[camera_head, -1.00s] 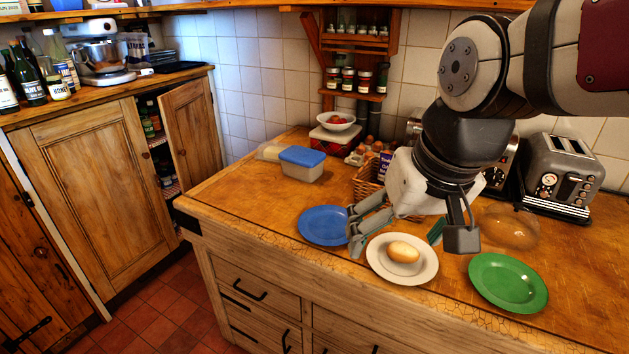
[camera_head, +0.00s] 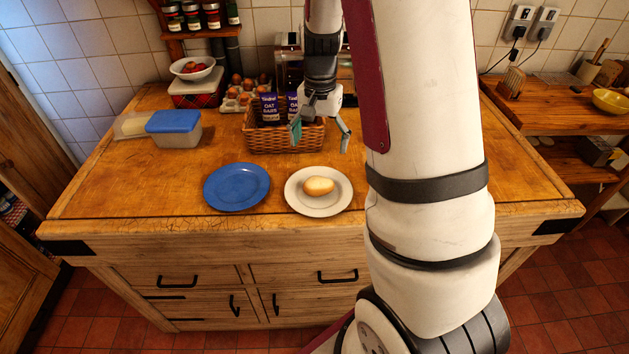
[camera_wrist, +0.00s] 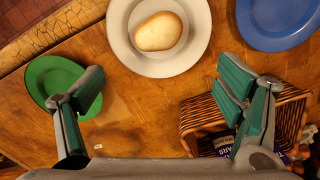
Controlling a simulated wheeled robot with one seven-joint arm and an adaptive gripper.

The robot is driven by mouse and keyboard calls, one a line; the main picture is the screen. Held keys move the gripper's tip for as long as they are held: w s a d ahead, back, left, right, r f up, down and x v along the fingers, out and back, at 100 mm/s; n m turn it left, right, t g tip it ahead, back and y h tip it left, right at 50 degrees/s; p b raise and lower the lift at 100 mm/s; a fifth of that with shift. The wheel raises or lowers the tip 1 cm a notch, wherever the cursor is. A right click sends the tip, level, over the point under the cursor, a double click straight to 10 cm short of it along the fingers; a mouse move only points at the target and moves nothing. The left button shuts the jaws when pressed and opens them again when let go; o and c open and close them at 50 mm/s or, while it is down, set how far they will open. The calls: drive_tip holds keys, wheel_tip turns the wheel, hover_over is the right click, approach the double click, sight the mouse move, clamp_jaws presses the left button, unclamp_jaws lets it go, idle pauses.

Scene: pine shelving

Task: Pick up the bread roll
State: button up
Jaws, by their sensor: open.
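The bread roll (camera_head: 319,186) is pale and oval and lies on a white plate (camera_head: 304,206) near the counter's front edge. In the wrist view the roll (camera_wrist: 158,31) sits at the top middle on the white plate (camera_wrist: 118,46). My gripper (camera_head: 320,139) is open and empty, above the counter and behind the plate, in front of the wicker basket. In the wrist view its two green-padded fingers (camera_wrist: 162,90) are wide apart, and the roll lies beyond them, not between them.
A blue plate (camera_head: 237,187) is left of the white plate. A wicker basket (camera_head: 268,139) with oat bar boxes stands close behind my gripper. A green plate (camera_wrist: 41,80) shows in the wrist view. A blue-lidded tub (camera_head: 174,130) sits at the left. Counter between basket and plates is clear.

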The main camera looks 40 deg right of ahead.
sight(319, 180)
wheel_tip(319, 180, down, 8)
drive_tip(key=shift+s+r, duration=0.1)
drive_tip(key=shift+r, duration=0.05)
drive_tip(key=f, duration=0.1)
drive_tip(key=f+p, duration=0.1)
drive_tip(key=f, duration=0.2)
drive_tip(key=shift+s+a+f+p, duration=0.15)
drive_tip(key=shift+s+a+p, duration=0.1)
drive_tip(key=shift+s+p, duration=0.1)
drive_tip(key=shift+w+f, duration=0.1)
drive_tip(key=shift+f, duration=0.4)
drive_tip(key=c, duration=1.2)
